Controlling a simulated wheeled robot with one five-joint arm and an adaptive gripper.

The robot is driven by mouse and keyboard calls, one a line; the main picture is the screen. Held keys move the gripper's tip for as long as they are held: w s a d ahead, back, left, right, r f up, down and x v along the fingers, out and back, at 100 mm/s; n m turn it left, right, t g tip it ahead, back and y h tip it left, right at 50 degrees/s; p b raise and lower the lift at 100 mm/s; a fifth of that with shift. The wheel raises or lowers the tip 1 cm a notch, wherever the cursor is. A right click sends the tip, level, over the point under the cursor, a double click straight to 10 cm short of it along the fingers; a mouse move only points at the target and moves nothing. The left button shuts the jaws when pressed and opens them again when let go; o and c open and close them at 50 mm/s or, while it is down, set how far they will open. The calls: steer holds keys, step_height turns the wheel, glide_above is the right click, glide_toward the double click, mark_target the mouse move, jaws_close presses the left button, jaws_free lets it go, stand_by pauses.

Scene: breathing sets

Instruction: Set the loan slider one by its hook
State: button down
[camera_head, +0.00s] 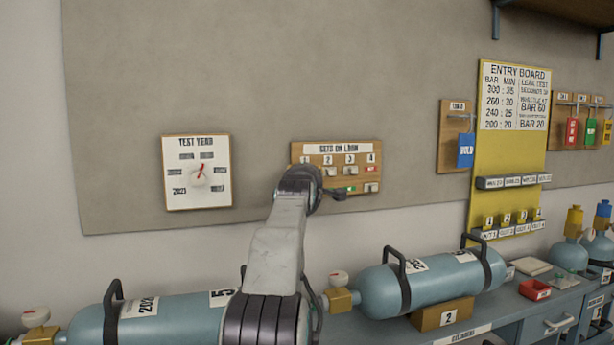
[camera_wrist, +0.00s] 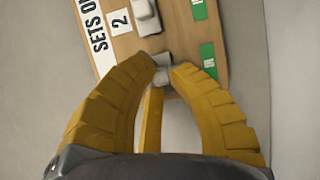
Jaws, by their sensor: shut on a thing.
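The wooden SETS ON LOAN board (camera_head: 319,149) hangs on the wall, with numbers 1 to 4 along its top. In the wrist view it appears turned on its side. My gripper (camera_wrist: 167,68) has its yellow fingertips closed on a small grey knob, slider one (camera_wrist: 162,75), below the column of slider two (camera_wrist: 147,17) in that picture. Green labels show to the right there. In the head view my wrist covers the board's lower left and hides slider one. Slider three (camera_head: 351,171) is high above a green label. Slider four (camera_head: 371,187) is low under a red label.
A TEST YEAR dial (camera_head: 197,172) is left of the loan board. The yellow ENTRY BOARD (camera_head: 482,165) hangs to the right, with small numbered hooks (camera_head: 511,220) low on it. Blue cylinders (camera_head: 426,282) lie on the bench below my arm. The wall around the loan board is clear.

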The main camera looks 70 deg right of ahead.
step_height(320, 180, down, 6)
steer(key=b, duration=0.4)
steer(key=shift+w+r, duration=0.1)
steer(key=c, duration=1.4)
jaws_free()
steer(key=shift+w+d, duration=0.1)
steer(key=shift+d, duration=0.05)
steer(key=shift+c, duration=0.2)
steer(key=shift+o, duration=1.1)
steer(key=shift+r, duration=0.1)
steer(key=v, duration=1.2)
